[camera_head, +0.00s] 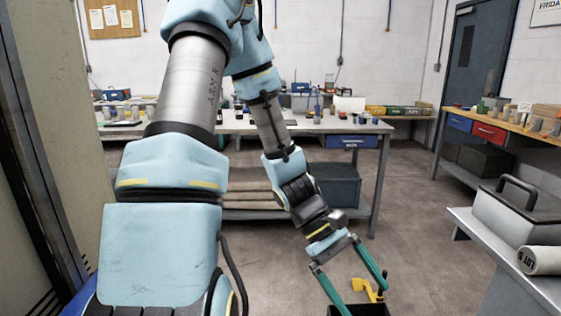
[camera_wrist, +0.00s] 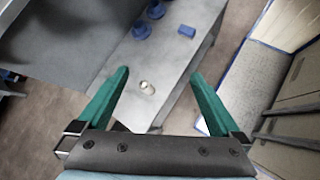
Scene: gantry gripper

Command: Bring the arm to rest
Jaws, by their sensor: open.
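My arm reaches forward and down in the head view, with my gripper (camera_head: 366,300) low at the bottom edge, right of the middle. Its two long green fingers are spread apart. In the wrist view my gripper (camera_wrist: 160,75) is open, and nothing touches the inner faces of the fingers. A small pale object (camera_wrist: 147,88) shows between them, on or above a grey surface below. In the head view a yellow object (camera_head: 368,289) shows between the fingers above a dark box; its distance from them is unclear.
A grey workbench (camera_head: 335,123) stands behind the arm. At right are a grey-topped bench (camera_head: 530,288) with a handled case (camera_head: 515,215) and a wooden-topped bench (camera_head: 500,124). A dark box (camera_head: 372,310) is cut off below. Open floor (camera_head: 415,210) lies between benches.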

